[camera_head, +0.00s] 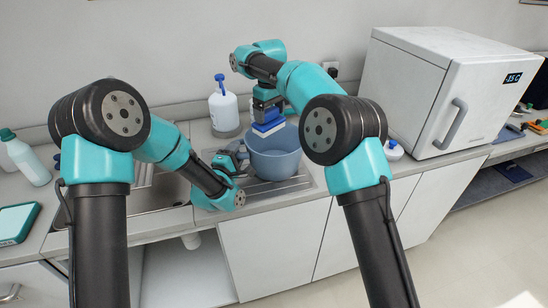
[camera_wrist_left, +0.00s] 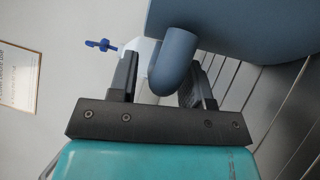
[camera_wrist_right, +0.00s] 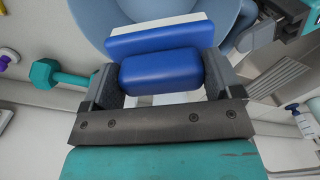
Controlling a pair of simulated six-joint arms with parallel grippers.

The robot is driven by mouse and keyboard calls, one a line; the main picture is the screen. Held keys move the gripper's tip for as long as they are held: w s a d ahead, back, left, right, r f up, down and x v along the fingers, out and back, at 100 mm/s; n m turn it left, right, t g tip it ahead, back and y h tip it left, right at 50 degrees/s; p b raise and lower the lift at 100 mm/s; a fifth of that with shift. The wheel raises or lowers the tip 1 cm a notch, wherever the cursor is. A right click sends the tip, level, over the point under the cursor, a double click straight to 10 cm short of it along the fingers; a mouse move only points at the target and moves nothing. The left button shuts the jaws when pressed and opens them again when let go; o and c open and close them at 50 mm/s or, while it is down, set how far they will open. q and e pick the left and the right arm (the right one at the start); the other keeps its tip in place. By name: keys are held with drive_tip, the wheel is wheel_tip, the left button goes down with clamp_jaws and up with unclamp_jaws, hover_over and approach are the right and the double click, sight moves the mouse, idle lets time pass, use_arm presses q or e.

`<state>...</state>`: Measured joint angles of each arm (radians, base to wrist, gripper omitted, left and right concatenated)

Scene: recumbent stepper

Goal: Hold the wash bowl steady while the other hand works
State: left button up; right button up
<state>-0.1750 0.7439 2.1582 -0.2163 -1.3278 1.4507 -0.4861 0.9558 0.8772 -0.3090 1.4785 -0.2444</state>
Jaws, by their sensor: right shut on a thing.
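The wash bowl (camera_head: 275,164) is a blue-grey round bowl on the ribbed drainer beside the sink. Its handle (camera_wrist_left: 174,65) shows in the left wrist view. My left gripper (camera_head: 238,160) is at the bowl's left side, its fingers on either side of the handle. A gap shows between one finger and the handle, so the jaws look open around it. My right gripper (camera_head: 268,106) is above the bowl, shut on a blue scrubber (camera_wrist_right: 160,71) with a pale pad. The scrubber (camera_head: 268,129) is over the bowl's back rim; whether it touches is unclear.
A white bottle with a blue pump (camera_head: 223,112) stands behind the bowl. A white freezer (camera_head: 425,90) stands on the counter to the right. A teal-capped bottle (camera_head: 27,162) and a teal-edged tablet (camera_head: 17,222) are at the left. The sink (camera_head: 155,200) lies left of the drainer.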

use_arm(q)
drive_tip(key=shift+o, duration=0.6)
drive_tip(key=v, duration=1.2)
drive_tip(key=shift+a, duration=0.1)
